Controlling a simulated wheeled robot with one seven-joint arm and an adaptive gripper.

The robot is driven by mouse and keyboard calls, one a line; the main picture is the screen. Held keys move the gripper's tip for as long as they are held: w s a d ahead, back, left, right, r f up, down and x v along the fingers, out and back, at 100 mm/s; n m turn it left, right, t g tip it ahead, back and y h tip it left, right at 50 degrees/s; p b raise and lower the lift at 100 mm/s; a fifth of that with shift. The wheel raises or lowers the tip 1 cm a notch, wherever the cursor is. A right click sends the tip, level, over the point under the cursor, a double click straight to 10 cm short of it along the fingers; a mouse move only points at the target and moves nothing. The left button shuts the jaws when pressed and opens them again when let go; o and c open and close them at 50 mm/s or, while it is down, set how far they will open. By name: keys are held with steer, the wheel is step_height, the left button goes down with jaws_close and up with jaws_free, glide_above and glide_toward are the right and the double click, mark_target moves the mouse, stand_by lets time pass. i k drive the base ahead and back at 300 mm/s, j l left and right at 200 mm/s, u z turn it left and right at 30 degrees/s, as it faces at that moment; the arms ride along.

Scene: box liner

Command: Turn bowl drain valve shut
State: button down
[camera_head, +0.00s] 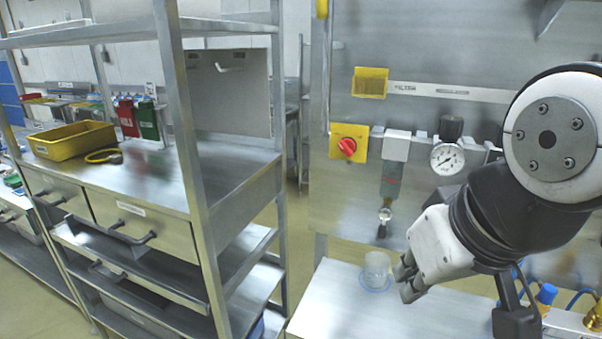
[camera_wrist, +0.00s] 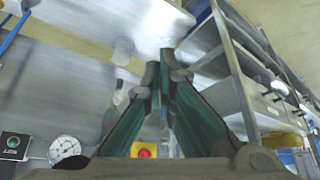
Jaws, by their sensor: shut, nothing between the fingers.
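A filter bowl (camera_head: 391,178) hangs on the metal wall panel in the head view. Its drain valve (camera_head: 384,216), a small metal fitting with a dark tip, sits at its lower end. I cannot tell the valve's setting. My gripper (camera_head: 404,284) is below and right of the valve, apart from it, above the bench near a clear cup. Its fingers are shut and empty. In the wrist view the gripper (camera_wrist: 160,68) shows with its fingertips close together. The bowl is partly hidden there behind the left finger.
The clear cup (camera_head: 377,268) stands on the bench (camera_head: 335,305). A pressure gauge (camera_head: 447,158) and a red knob on a yellow plate (camera_head: 348,147) flank the bowl. A metal shelf (camera_head: 235,200) stands left. Blue hoses and a brass fitting (camera_head: 594,318) are at lower right.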

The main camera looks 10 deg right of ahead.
mark_target(385, 212)
steer(key=i+j, duration=0.1)
steer(key=j, duration=0.95)
steer(key=i+j, duration=0.15)
steer(key=j, duration=0.35)
steer(key=z, duration=0.05)
